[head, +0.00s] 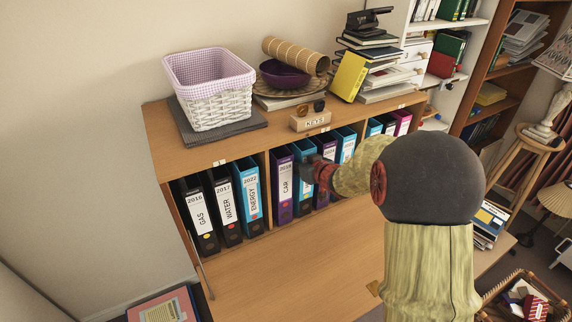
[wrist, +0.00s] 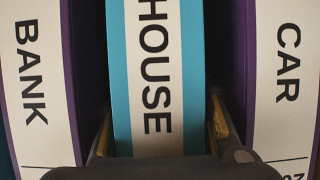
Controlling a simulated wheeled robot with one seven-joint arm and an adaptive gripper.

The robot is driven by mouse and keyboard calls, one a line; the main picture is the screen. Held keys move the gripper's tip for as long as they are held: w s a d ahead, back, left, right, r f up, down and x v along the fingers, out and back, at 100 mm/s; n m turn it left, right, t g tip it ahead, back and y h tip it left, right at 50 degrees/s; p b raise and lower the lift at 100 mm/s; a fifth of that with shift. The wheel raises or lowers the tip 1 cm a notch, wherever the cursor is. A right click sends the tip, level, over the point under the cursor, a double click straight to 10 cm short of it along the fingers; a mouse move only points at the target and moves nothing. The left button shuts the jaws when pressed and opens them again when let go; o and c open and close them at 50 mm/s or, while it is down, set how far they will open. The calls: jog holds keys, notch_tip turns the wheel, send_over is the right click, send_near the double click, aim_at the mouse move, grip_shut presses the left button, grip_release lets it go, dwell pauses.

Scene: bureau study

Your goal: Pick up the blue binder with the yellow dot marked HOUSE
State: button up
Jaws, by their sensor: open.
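The blue HOUSE binder (wrist: 158,70) stands upright in the middle of the wrist view, its white label facing me. In the head view the blue binder (head: 300,148) stands in the desk's shelf just right of the purple CAR binder (head: 283,185), partly hidden by my gripper (head: 310,171). In the wrist view my gripper (wrist: 161,130) is open, one finger on each side of the HOUSE spine. I cannot tell whether the fingers touch it.
Purple BANK (wrist: 30,75) and CAR (wrist: 286,75) binders flank it closely in the wrist view. GAS (head: 198,212), WATER (head: 224,205) and ENERGY (head: 250,192) binders stand left of a divider. A basket (head: 210,90) and KEYS block (head: 310,121) sit above. The desk surface (head: 275,270) in front is clear.

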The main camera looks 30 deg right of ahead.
jog(key=shift+c, duration=0.7)
grip_shut()
jog(key=shift+r, duration=0.15)
